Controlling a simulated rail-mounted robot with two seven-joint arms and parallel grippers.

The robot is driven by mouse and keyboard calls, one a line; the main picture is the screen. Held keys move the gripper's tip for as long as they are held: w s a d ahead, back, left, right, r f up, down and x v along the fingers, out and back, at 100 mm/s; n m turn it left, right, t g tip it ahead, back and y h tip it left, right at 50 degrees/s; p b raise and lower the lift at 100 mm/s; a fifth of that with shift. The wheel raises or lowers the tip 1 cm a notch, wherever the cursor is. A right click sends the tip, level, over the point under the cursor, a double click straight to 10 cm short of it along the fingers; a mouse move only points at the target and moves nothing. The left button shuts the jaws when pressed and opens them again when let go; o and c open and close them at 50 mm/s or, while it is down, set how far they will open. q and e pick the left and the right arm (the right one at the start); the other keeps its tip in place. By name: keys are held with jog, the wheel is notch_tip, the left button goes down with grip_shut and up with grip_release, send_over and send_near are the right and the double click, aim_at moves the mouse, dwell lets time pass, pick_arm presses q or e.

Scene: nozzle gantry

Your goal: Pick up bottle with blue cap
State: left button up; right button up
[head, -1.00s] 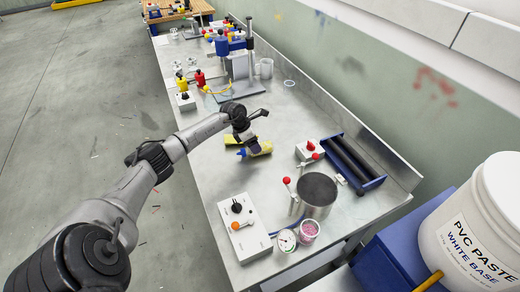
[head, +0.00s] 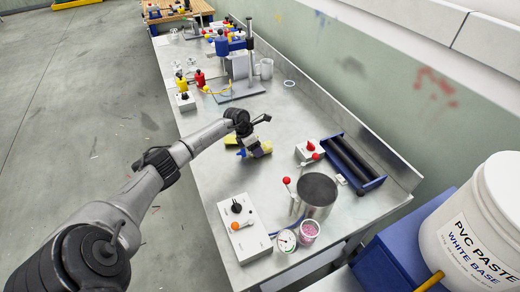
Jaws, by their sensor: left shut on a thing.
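A yellow bottle (head: 265,149) with a blue cap (head: 241,153) is at the middle of the metal workbench (head: 290,115). It is on its side or tilted, with the blue cap toward the lower left. My left gripper (head: 252,146) reaches in from the left and is shut on the bottle, with its dark fingers hiding part of the yellow body. I cannot tell whether the bottle touches the bench. My right gripper is not in view.
A steel pot (head: 318,192), a control box (head: 244,228) and a blue roller unit (head: 352,163) stand nearer. Red and yellow bottles (head: 200,78) and a blue stand device (head: 236,65) are farther back. A white paste bucket (head: 480,230) is at lower right.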

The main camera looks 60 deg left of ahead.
pick_arm(q)
jog(key=shift+r, duration=0.1)
jog(key=shift+r, duration=0.6)
notch_tip(320, 180, up, 3)
jog(key=shift+f+p, duration=0.1)
jog(key=shift+p, duration=0.2)
jog(key=d+r+p, duration=0.4)
jog(key=d+r, duration=0.7)
jog(key=shift+w+d, duration=0.2)
jog(key=shift+d, duration=0.15)
jog(key=shift+f, duration=0.1)
